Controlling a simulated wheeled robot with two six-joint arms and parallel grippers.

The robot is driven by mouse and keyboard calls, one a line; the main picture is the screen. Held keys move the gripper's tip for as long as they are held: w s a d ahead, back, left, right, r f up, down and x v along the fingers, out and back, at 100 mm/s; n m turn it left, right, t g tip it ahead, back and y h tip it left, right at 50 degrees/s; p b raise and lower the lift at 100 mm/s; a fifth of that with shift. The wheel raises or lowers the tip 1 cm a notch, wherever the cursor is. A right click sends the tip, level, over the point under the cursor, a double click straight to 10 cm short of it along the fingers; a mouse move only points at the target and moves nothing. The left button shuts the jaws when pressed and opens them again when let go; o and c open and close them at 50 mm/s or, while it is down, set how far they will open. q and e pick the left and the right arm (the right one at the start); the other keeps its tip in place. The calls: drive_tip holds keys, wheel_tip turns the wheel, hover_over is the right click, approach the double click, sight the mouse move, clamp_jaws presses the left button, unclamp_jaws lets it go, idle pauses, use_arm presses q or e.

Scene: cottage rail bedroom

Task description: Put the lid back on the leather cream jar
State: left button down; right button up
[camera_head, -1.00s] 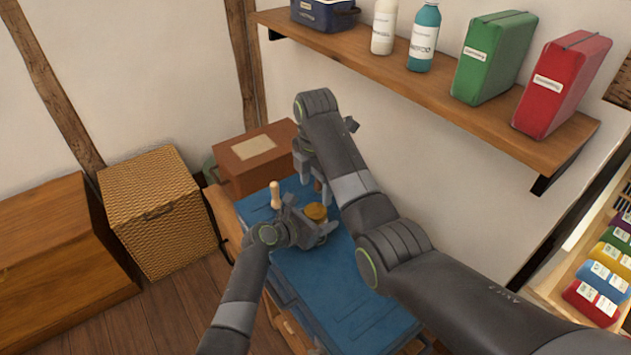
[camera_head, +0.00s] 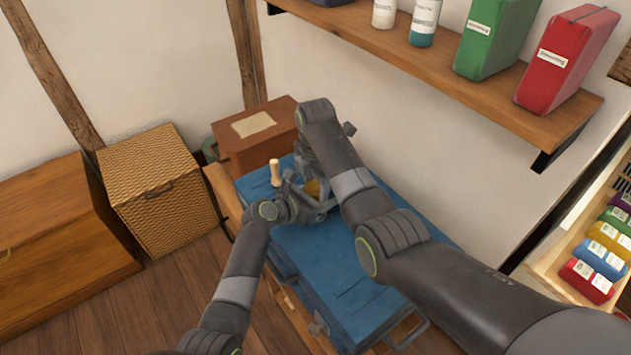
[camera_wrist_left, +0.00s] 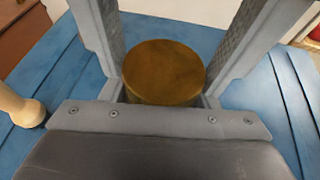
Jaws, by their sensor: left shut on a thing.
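The leather cream jar (camera_wrist_left: 165,72) is a short, round, golden-brown thing between the fingers of my left gripper (camera_wrist_left: 170,45) in the left wrist view. In the head view the jar (camera_head: 313,188) is mostly covered. My left gripper (camera_head: 318,204) is shut on it, low over the blue case. I cannot tell whether the brown top is a lid or the jar's contents. My right gripper (camera_head: 320,186) points down right beside the jar, behind my right arm. Its fingertips are largely hidden, and I see no separate lid.
The blue case (camera_head: 335,275) fills the work surface. A pale wooden peg-like handle (camera_head: 275,173) stands left of the grippers. A brown box (camera_head: 258,140) is behind. A wall shelf (camera_head: 470,92) with bottles and cases is above. A wicker basket (camera_head: 160,190) stands left.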

drive_tip(key=c, duration=0.6)
drive_tip(key=shift+m, duration=1.6)
drive_tip(key=o, duration=1.1)
drive_tip(key=shift+c, duration=0.2)
drive_tip(key=shift+r, duration=2.25)
